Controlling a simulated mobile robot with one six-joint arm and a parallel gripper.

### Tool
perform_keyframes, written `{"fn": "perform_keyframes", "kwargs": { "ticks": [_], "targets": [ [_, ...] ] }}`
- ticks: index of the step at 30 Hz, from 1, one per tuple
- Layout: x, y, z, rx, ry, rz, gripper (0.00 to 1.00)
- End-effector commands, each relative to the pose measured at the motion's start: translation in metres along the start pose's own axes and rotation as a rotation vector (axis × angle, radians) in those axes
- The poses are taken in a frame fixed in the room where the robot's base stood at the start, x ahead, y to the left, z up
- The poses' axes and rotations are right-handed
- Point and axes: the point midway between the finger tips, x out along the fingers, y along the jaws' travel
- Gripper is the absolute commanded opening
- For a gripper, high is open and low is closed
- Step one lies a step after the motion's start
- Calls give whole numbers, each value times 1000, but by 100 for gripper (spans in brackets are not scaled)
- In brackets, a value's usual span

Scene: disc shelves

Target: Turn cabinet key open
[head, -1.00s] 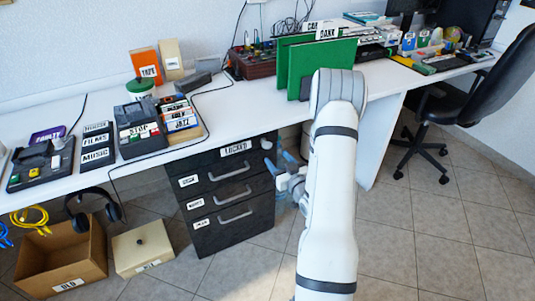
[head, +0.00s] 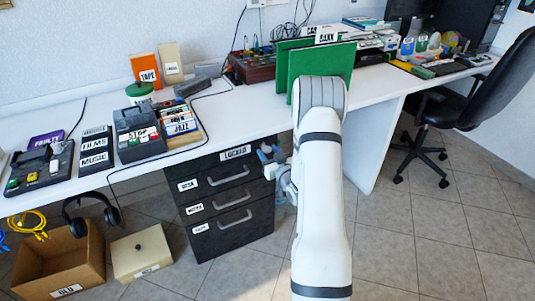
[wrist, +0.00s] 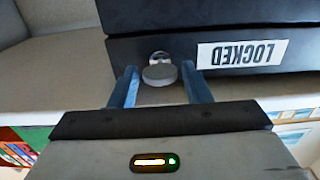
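The dark drawer cabinet (head: 250,234) stands under the desk, with a white LOCKED label (head: 235,153) on its top front. In the wrist view the picture is upside down, and the LOCKED label (wrist: 242,54) is beside a round grey key (wrist: 159,75) set in the cabinet front. My gripper (head: 269,155) is at the cabinet's top right corner. In the wrist view my gripper (wrist: 160,67) is open, with one blue finger on each side of the key and visible gaps between. In the head view the key is hidden by my gripper.
The white desk (head: 237,106) runs above the cabinet, with green folders (head: 315,65) near my arm. A cardboard box (head: 85,270) and a cream box (head: 142,253) are on the floor at left. An office chair (head: 495,90) stands at right.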

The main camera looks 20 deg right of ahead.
Motion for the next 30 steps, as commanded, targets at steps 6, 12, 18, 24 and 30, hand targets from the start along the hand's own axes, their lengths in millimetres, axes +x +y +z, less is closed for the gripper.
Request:
{"fn": "perform_keyframes", "kwargs": {
  "ticks": [6,12,18,24,30],
  "targets": [
    [0,0,0,0,0,-1,25],
    [1,-8,0,0,0,-4,12],
    [0,-3,1,-19,0,-5,12],
    [0,-2,4,-101,1,-5,12],
    [1,-2,6,-254,3,-5,12]
  ]
}}
